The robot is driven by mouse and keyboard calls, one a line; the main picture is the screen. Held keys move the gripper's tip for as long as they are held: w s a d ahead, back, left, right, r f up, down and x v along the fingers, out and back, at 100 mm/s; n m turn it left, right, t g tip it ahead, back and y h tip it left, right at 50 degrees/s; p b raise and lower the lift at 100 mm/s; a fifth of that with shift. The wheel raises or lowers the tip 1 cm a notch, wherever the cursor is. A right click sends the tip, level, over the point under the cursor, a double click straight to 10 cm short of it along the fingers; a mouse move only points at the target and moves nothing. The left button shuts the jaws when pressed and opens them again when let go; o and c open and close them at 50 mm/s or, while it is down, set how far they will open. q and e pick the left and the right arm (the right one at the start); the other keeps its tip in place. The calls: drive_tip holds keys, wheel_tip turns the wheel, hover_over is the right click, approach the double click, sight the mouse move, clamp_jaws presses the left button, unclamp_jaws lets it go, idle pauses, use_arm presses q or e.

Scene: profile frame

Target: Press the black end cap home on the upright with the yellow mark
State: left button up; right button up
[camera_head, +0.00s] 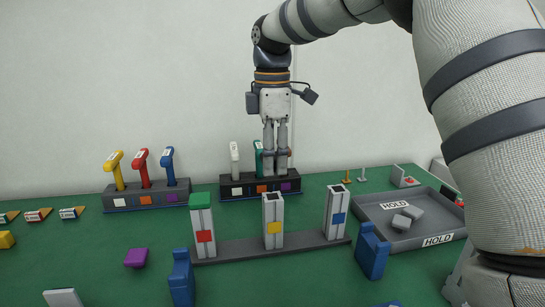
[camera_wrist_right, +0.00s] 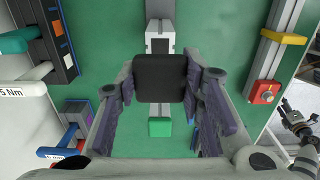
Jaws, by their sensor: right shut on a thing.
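My right gripper (camera_head: 275,174) points straight down, above the middle upright in the head view. In the right wrist view, its fingers (camera_wrist_right: 160,88) are closed on the sides of the black end cap (camera_wrist_right: 160,77). I cannot make out the cap against the dark rack in the head view. The upright with the yellow mark (camera_head: 273,228) stands in the middle of a grey base rail with an open top; the cap appears to hide it in the wrist view. The red-marked upright (camera_head: 203,236) wears a green cap (camera_head: 200,201). The blue-marked upright (camera_head: 336,217) is open-topped.
Two racks of coloured-handled tools (camera_head: 147,198) (camera_head: 232,190) stand behind the uprights. A grey HOLD tray (camera_head: 440,239) with grey blocks lies right. Blue blocks (camera_head: 181,280) (camera_head: 372,255) stand in front. A purple block (camera_head: 136,258) lies front left.

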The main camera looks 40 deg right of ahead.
drive_tip(key=shift+d+f, duration=0.1)
drive_tip(key=shift+f, duration=2.4)
drive_tip(key=shift+f, duration=1.2)
drive_tip(key=o, duration=1)
wheel_tip(320, 180, up, 12)
drive_tip(key=shift+s+r, duration=0.1)
